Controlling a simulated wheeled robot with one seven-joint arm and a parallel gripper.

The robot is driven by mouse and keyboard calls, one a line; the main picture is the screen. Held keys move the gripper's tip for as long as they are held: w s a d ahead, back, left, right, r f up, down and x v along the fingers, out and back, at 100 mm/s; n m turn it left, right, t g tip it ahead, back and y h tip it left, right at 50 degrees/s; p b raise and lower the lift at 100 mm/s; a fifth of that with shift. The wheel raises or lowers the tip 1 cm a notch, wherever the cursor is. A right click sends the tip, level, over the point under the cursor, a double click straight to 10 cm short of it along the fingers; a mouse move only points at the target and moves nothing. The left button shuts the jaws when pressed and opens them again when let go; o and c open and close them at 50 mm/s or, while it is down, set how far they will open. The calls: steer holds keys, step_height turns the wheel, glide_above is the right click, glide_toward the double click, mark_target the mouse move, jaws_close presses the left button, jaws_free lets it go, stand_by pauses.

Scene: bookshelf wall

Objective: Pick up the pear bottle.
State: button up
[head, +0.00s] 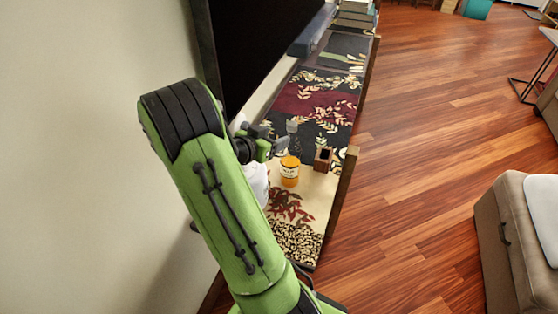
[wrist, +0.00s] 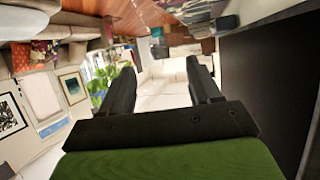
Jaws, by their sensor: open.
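An orange-yellow jar with a pale label (head: 290,171) stands upright on the patterned shelf top in the head view. A small grey bottle-like thing (head: 292,128) stands just behind it. I cannot tell for sure which of these is the pear bottle. My gripper (head: 281,144) is above and just left of the jar, near the grey thing, apparently apart from the jar. In the wrist view my gripper (wrist: 162,75) is open with nothing between its fingers. Neither the jar nor the grey thing can be made out in that view.
A brown open-topped wooden box (head: 323,158) stands right of the jar. A large black screen (head: 255,45) rises along the wall. A white object is partly hidden behind my arm. A raised wooden edge (head: 343,190) borders the shelf. Open wood floor (head: 420,150) lies to the right.

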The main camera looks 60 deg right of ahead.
mark_target(295, 128)
steer(key=x, duration=1.3)
steer(key=shift+s+a+p, duration=0.1)
steer(key=shift+s+p, duration=0.05)
steer(key=shift+p, duration=0.15)
steer(key=shift+a, duration=0.1)
steer(key=shift+c, duration=0.3)
jaws_close()
steer(key=shift+r, duration=0.1)
